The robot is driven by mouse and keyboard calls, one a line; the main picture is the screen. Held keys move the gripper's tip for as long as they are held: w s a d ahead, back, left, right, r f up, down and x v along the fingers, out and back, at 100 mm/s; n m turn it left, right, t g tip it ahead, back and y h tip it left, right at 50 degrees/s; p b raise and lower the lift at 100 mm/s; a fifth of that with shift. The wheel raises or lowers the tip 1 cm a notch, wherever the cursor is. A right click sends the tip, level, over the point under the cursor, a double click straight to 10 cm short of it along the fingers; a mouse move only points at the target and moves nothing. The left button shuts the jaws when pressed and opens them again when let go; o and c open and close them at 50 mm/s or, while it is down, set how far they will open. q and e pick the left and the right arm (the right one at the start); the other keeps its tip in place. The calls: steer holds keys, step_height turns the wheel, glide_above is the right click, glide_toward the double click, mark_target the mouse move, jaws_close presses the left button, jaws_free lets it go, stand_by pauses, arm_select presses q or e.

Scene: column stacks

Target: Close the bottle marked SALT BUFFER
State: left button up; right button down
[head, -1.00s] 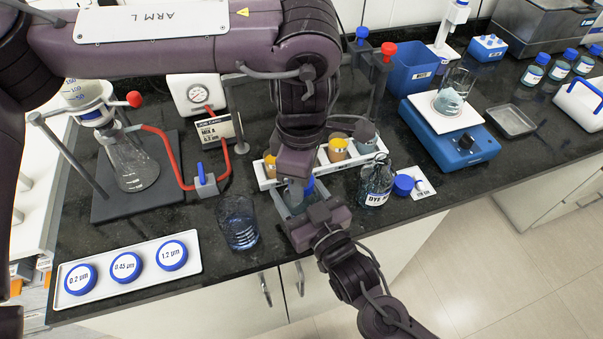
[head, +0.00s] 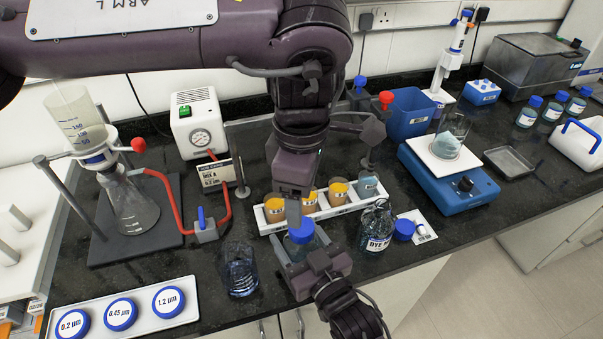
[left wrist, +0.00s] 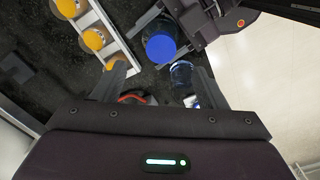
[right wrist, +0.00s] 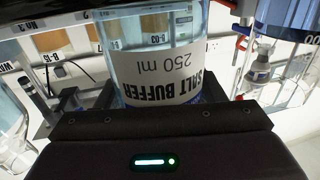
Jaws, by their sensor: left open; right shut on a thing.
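The SALT BUFFER bottle stands at the front of the bench (head: 301,250), with its label readable in the right wrist view (right wrist: 165,65). My right gripper (head: 303,262) is shut on its body. A blue cap (head: 300,232) sits on top of the bottle; it also shows in the left wrist view (left wrist: 160,48). I cannot tell how tightly it is seated. My left gripper (head: 293,208) points down just above the cap, with open jaws and nothing between them.
A white rack (head: 350,204) of orange-topped vials stands right behind. The DYE bottle (head: 377,228) is to the right, with a loose blue cap (head: 404,229) beside it. A glass beaker (head: 240,270) stands left. A white filter tray (head: 140,318) lies front left.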

arm_select(q)
step_height(320, 180, up, 4)
stand_by(0.4)
arm_select(e)
steer(key=shift+c, duration=1.3)
jaws_free()
steer(key=shift+s+d, duration=0.15)
steer(key=shift+s, duration=0.1)
steer(key=b+v, duration=0.1)
steer(key=v, duration=0.5)
steer(key=shift+s+d+f+b, duration=0.1)
steer(key=shift+s+d+b, duration=0.1)
steer(key=shift+b, duration=0.15)
arm_select(q)
steer(key=shift+f, duration=0.95)
arm_select(e)
steer(key=shift+s+d, duration=0.15)
steer(key=shift+s, duration=0.2)
